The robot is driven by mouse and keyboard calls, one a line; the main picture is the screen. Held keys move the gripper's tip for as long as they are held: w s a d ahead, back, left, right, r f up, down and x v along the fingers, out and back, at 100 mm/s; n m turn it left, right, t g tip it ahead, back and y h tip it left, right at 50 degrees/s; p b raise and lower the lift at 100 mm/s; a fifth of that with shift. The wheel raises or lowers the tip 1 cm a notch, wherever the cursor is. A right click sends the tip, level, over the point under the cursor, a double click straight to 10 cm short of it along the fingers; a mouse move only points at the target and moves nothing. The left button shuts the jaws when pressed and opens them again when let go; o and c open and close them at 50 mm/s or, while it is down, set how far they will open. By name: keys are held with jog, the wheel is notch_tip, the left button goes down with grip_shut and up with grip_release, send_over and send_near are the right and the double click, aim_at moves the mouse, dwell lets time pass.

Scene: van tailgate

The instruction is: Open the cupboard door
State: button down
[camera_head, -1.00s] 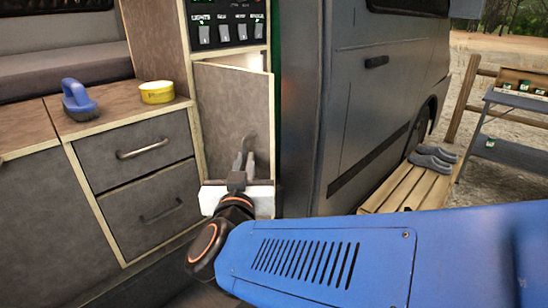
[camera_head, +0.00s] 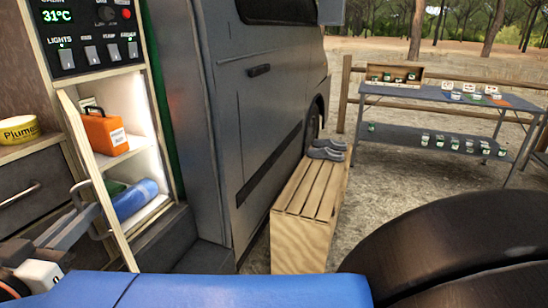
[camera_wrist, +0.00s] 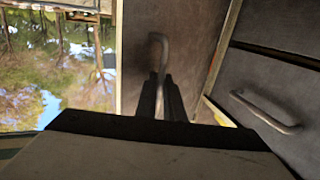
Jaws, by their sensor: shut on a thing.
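The cupboard door (camera_head: 98,182) stands well open in the head view, seen nearly edge-on, with its pale edge towards me. Its brown front (camera_wrist: 195,50) fills the middle of the wrist view. My gripper (camera_wrist: 163,98) is shut on the curved metal door handle (camera_wrist: 158,48), with the handle's upper part showing beyond the fingers. In the head view my gripper (camera_head: 82,228) is at the lower left, on the outer side of the door. The cupboard (camera_head: 165,160) shows its lit inside; part of its lower shelf is hidden by the door.
An orange box (camera_head: 103,133) and a blue roll (camera_head: 136,198) lie on the cupboard shelves. Drawers with a bar handle (camera_wrist: 265,110) are beside the door. A slatted wooden bench (camera_head: 308,195) with grey shoes stands right of the van side. Open ground lies beyond.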

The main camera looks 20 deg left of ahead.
jog(key=shift+s+a+r, duration=0.15)
jog(key=shift+a+r, duration=0.05)
jog(key=shift+a, duration=0.15)
jog(key=c, duration=2.1)
grip_release()
jog(key=shift+f, duration=0.1)
jog(key=shift+o, duration=1.2)
jog(key=shift+s+a+f, duration=0.1)
jog(key=shift+a, duration=0.15)
jog(key=shift+w+d+m+h, duration=0.15)
jog(key=shift+w+m+h, duration=0.1)
jog(key=shift+m+h, duration=0.05)
